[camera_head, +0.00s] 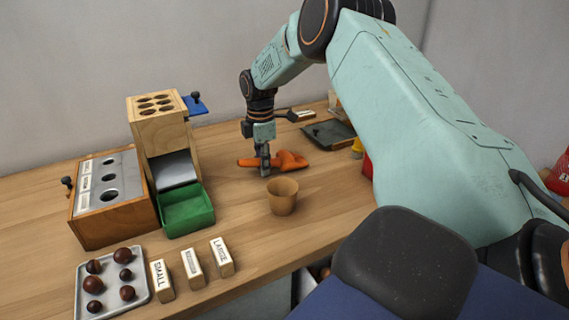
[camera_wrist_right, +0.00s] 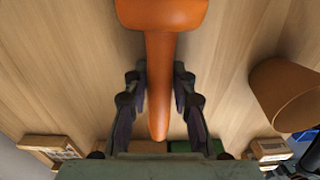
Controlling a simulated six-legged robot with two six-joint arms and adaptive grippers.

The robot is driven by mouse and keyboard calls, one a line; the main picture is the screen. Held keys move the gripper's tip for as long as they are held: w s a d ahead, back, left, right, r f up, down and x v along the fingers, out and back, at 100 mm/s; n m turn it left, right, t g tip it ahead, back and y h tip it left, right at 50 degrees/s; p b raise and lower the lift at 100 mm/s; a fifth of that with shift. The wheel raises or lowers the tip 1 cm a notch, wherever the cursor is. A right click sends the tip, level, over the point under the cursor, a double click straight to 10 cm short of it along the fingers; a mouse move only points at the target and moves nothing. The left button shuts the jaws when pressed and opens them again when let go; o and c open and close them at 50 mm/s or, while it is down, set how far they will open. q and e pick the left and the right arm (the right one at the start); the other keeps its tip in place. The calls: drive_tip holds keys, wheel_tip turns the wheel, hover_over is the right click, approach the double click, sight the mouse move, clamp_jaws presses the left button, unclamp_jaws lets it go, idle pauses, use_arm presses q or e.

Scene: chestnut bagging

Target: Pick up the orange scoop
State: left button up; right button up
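The orange scoop (camera_head: 290,161) lies on the wooden table behind the paper cup, its bowl to the right and its handle to the left. My right gripper (camera_head: 265,168) points down at the scoop's handle. In the right wrist view the scoop (camera_wrist_right: 161,45) has its handle running between the two fingers of my right gripper (camera_wrist_right: 160,82). Gaps show on both sides of the handle, so the gripper is open around it. My left gripper is not in view.
A brown paper cup (camera_head: 283,197) stands in front of the scoop. A wooden dispenser (camera_head: 160,133) with a green bin (camera_head: 186,212) is to the left. A metal tray (camera_head: 139,283) of chestnuts and labelled blocks (camera_head: 192,269) are at the front left. A dark tray (camera_head: 330,134) lies behind.

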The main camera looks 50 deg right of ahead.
clamp_jaws()
